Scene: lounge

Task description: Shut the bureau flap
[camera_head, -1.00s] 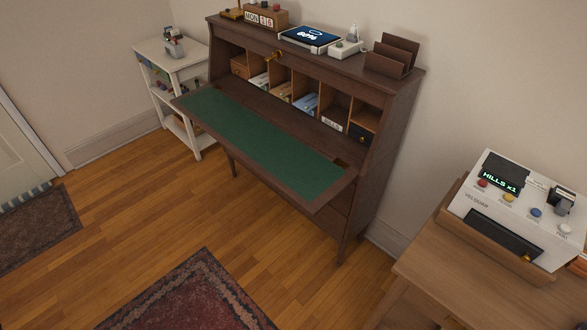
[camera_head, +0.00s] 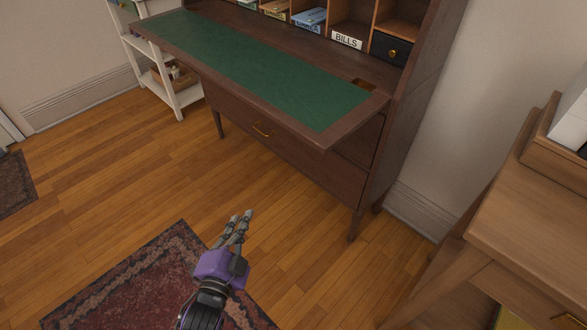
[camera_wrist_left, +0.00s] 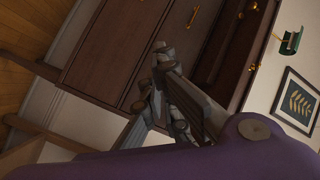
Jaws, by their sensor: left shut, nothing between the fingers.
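The bureau (camera_head: 290,140) is dark wood and stands against the wall in the head view. Its flap (camera_head: 262,68) is down, about level, with a green inner surface facing up and a wooden rim. The pigeonholes behind the flap are open to view. My left gripper (camera_head: 240,222) is purple and grey, shut and empty, over the floor in front of the bureau. It is below and apart from the flap in the picture. In the left wrist view, the gripper (camera_wrist_left: 158,68) shows in front of the bureau's drawer fronts (camera_wrist_left: 115,40). My right gripper is not in view.
A wooden side table (camera_head: 530,210) stands at the right. A white shelf stand (camera_head: 168,65) is left of the bureau. A red patterned rug (camera_head: 140,285) lies on the floor at the front. Bare floor lies between rug and bureau. Papers and a BILLS label (camera_head: 347,40) sit in the pigeonholes.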

